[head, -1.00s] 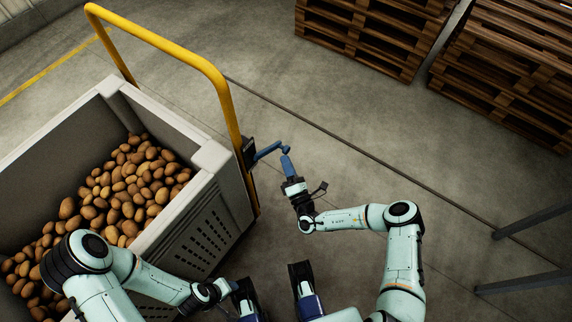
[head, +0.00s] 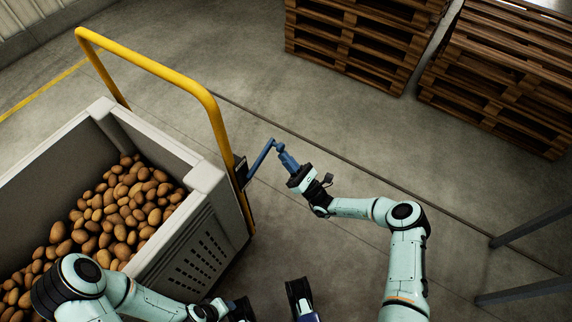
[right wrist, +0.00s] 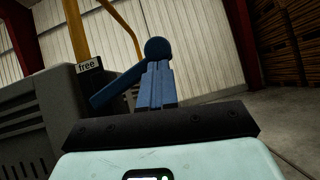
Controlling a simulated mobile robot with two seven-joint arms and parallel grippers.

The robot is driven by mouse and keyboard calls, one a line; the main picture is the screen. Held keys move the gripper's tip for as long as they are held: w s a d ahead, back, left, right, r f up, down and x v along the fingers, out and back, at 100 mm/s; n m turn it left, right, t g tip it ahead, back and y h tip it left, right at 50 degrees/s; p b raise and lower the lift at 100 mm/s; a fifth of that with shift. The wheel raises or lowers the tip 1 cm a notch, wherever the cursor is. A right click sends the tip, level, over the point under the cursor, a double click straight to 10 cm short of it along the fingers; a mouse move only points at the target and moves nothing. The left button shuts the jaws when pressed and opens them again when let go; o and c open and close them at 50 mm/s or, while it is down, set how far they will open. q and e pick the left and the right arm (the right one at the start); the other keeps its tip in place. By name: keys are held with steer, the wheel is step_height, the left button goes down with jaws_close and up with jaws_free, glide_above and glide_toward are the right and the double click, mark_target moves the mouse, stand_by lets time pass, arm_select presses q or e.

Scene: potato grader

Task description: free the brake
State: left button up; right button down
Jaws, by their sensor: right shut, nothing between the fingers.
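The blue brake lever (head: 260,158) sits on the side of the potato cart beside the yellow handle post and slants up and right in the head view. In the right wrist view its arm (right wrist: 115,88) rises to a round knob (right wrist: 157,47). A "free" label (right wrist: 90,65) is left of the lever's arm. My right gripper (head: 284,154) is shut and empty, its blue fingers at the lever's knob end; I cannot tell if they touch. In the right wrist view the fingers (right wrist: 157,82) partly cover the lever. My left gripper (head: 232,304) is low in the head view, partly hidden.
The grey cart (head: 205,178) holds many potatoes (head: 115,215) and has a yellow push handle (head: 160,68). Pallet stacks (head: 365,40) stand at the back right. Grey metal legs (head: 530,226) are at the right. Floor right of the cart is clear.

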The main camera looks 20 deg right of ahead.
arm_select(q)
steer(key=shift+s+d+r, duration=0.15)
steer(key=shift+s+r, duration=0.15)
steer(key=shift+s, duration=0.1)
arm_select(e)
steer(key=shift+s+a+r+n+g+y, duration=0.1)
steer(key=shift+r+n+g+y, duration=0.6)
steer(key=shift+n, duration=0.55)
steer(key=shift+a+r+n+g+y, duration=0.1)
steer(key=shift+r+n+g+y, duration=0.45)
steer(key=shift+n+y, duration=0.5)
steer(key=shift+s+r+n+g+y, duration=0.1)
steer(key=shift+r+n+g+y, duration=0.5)
steer(key=shift+n, duration=0.8)
arm_select(q)
steer(key=shift+w+f, duration=0.3)
steer(key=shift+w, duration=0.05)
arm_select(e)
steer(key=v, duration=1.3)
steer(key=shift+d+f, duration=0.2)
steer(key=shift+d, duration=0.05)
